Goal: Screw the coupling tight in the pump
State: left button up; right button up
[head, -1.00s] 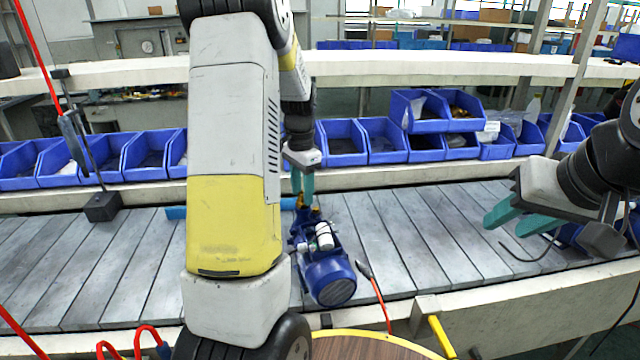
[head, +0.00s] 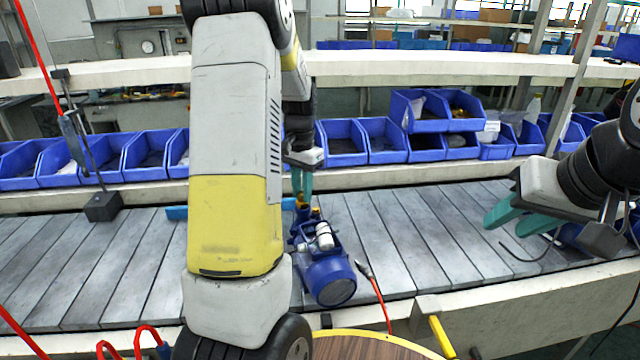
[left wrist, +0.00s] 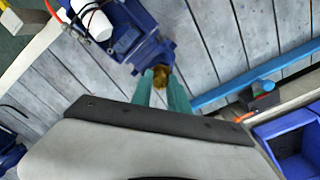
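The blue pump (head: 328,275) lies on the slatted conveyor in the head view, motor end towards me. Its body also fills the top left of the left wrist view (left wrist: 135,37). The brass coupling (left wrist: 160,76) sits at the pump's port, and its small top shows in the head view (head: 301,202). My left gripper (head: 302,194) points down over the port. In the left wrist view its teal fingertips (left wrist: 161,84) flank the coupling and appear closed on it. The threads are hidden. My right gripper (head: 508,222) is open and empty over the belt at right.
A blue bar (head: 177,213) lies on the belt behind the pump. A red-cabled tool (head: 366,270) is right of the pump. Blue bins (head: 345,143) line the back. A dark block (head: 102,207) stands at left.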

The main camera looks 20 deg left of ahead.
pick_arm(q)
grip_shut()
jog(key=shift+f+m, duration=0.1)
jog(key=shift+m, duration=1.6)
jog(key=m, duration=0.2)
jog(key=shift+m, duration=0.7)
jog(key=m, duration=0.2)
jog(key=shift+m, duration=0.8)
